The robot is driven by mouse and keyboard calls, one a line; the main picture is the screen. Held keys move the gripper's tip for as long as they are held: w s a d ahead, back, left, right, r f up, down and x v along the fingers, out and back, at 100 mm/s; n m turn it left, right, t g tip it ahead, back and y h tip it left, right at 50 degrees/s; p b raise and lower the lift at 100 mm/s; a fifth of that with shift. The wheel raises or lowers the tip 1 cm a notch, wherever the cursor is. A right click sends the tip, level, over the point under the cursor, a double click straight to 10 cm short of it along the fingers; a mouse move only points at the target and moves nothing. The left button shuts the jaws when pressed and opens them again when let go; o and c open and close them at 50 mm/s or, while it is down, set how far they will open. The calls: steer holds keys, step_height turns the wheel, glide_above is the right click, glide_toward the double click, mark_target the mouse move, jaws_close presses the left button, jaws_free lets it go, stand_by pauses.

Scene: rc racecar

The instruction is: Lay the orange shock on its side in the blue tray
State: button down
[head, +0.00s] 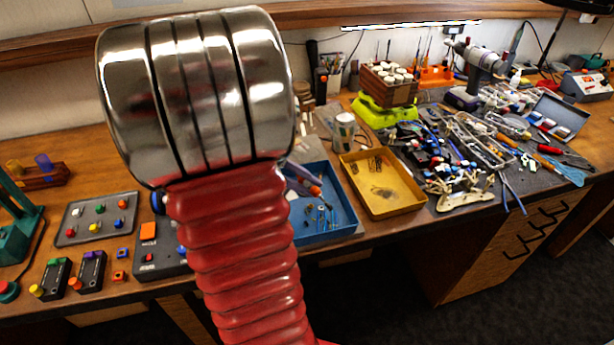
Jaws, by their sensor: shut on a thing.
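The blue tray (335,236) is on the bench right of my red ribbed arm, which hides its left part. Several small dark parts lie on its floor. A slim piece with an orange-red end (315,190) shows at the tray's back left, partly behind my arm. It may be the orange shock, but it is too small and covered to be sure, and I cannot tell if it touches the tray.
A yellow tray (397,205) with small parts is right of the blue tray, with a can (344,130) behind it. A crowded dark mat with tools and wires fills the right. A grey tray of coloured knobs (97,219) and small boxes are at left.

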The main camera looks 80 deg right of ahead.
steer(key=shift+f, duration=1.2)
steer(key=c, duration=1.6)
jaws_free()
steer(key=v, duration=1.3)
steer(key=shift+w+a+r, duration=0.15)
steer(key=shift+w+r, duration=0.05)
steer(key=shift+w, duration=0.1)
steer(key=w+a+n+t+y, duration=0.1)
steer(key=w+a+n+t, duration=0.2)
steer(key=a, duration=0.9)
steer(key=w+a+r+n+t+y, duration=0.1)
steer(key=w+a+n+t, duration=0.2)
steer(key=a, duration=0.9)
steer(key=w+a+r+n+t+y, duration=0.1)
steer(key=w+a+n+t, duration=0.3)
steer(key=a+t, duration=0.4)
steer(key=shift+w+a+t, duration=0.15)
steer(key=shift+w+a, duration=0.1)
steer(key=shift+a, duration=0.85)
steer(key=shift+w+a+t, duration=0.15)
steer(key=shift+w+a, duration=0.05)
steer(key=shift+a, duration=0.95)
